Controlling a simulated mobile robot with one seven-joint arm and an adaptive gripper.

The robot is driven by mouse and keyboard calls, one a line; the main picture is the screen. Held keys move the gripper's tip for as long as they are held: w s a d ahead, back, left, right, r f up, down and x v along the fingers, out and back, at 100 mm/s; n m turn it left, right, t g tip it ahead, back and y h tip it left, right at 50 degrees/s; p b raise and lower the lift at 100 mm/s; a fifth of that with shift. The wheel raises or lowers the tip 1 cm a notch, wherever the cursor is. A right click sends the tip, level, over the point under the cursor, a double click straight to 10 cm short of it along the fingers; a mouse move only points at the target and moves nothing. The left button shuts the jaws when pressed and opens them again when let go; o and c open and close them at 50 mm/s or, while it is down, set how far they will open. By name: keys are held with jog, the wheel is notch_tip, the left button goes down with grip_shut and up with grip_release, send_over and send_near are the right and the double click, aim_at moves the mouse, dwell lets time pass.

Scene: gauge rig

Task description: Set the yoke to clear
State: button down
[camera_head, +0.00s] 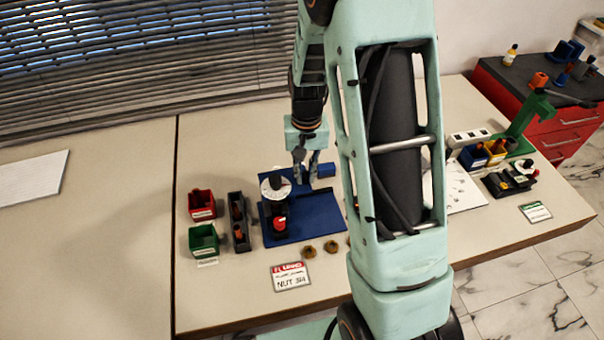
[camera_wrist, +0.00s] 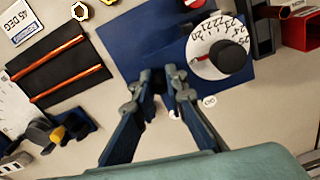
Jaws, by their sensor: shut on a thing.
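A blue rig plate (camera_head: 320,222) lies on the bench and bears a round white dial (camera_head: 264,182) with a black knob. The wrist view shows the dial (camera_wrist: 206,38), its numbers and a red pointer at its left. My gripper (camera_head: 305,177) is low over the back of the plate, right of the dial. In the wrist view my gripper (camera_wrist: 160,78) has its fingertips close together on a small dark blue part, apparently the yoke (camera_wrist: 158,85). The fingers hide most of it, so its setting cannot be read. A blue block (camera_head: 325,170) shows just right of the fingertips.
A red bin (camera_head: 202,205), a green bin (camera_head: 204,240) and a dark narrow tray (camera_head: 238,224) stand left of the plate. Brass nuts (camera_head: 310,251) and a sign card (camera_head: 291,277) lie in front. A green stand (camera_head: 523,122) is at the right. The left bench is mostly clear.

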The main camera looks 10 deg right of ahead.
jog(key=d+b, duration=0.1)
jog(key=d, duration=0.8)
jog(key=shift+d, duration=0.1)
jog(key=c, duration=1.9)
grip_release()
jog(key=shift+d, duration=0.1)
jog(key=shift+c, duration=0.2)
jog(key=shift+b, duration=0.3)
jog(key=shift+r, duration=0.1)
notch_tip(320, 180, up, 12)
